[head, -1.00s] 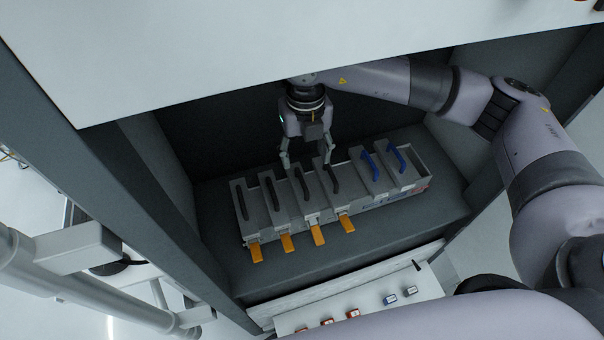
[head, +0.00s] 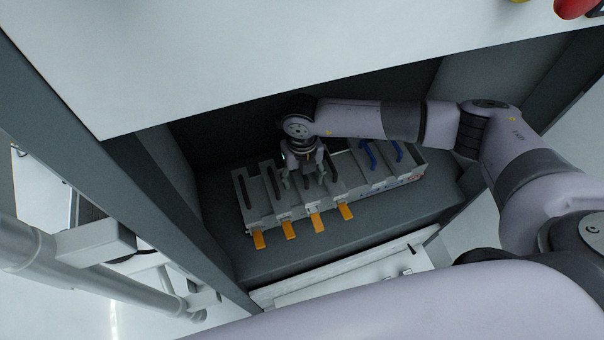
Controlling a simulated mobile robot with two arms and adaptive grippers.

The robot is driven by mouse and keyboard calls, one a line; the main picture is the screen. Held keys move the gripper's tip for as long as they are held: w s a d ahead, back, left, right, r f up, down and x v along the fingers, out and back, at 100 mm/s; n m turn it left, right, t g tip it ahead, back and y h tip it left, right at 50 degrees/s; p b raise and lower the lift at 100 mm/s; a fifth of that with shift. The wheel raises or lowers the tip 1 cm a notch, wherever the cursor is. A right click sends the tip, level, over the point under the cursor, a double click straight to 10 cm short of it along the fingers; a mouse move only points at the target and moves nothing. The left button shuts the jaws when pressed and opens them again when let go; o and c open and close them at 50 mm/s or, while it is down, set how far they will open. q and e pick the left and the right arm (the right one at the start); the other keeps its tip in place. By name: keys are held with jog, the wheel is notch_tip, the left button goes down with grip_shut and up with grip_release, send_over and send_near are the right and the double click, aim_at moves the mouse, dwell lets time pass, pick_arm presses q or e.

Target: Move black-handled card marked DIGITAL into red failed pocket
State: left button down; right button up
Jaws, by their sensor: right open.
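Several grey cards with black handles stand side by side in a rack (head: 418,178) inside the bay. The leftmost black-handled card (head: 243,195) and its neighbour (head: 270,184) show clearly. A third is largely hidden behind my gripper. No DIGITAL marking is readable, so I cannot tell which card bears it. My right gripper (head: 304,181) is open, pointing down over the middle black-handled cards. Its fingers are spread at the handle height; contact cannot be told. No red failed pocket can be made out. My left gripper is not in view.
Blue-handled cards (head: 369,156) stand at the rack's right end. Orange tabs (head: 317,222) stick out in front. A white panel (head: 349,279) lies below, partly covered by my arm. Dark bay walls and the white overhang (head: 230,60) close in around the rack.

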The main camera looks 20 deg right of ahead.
grip_shut()
dwell(0.7)
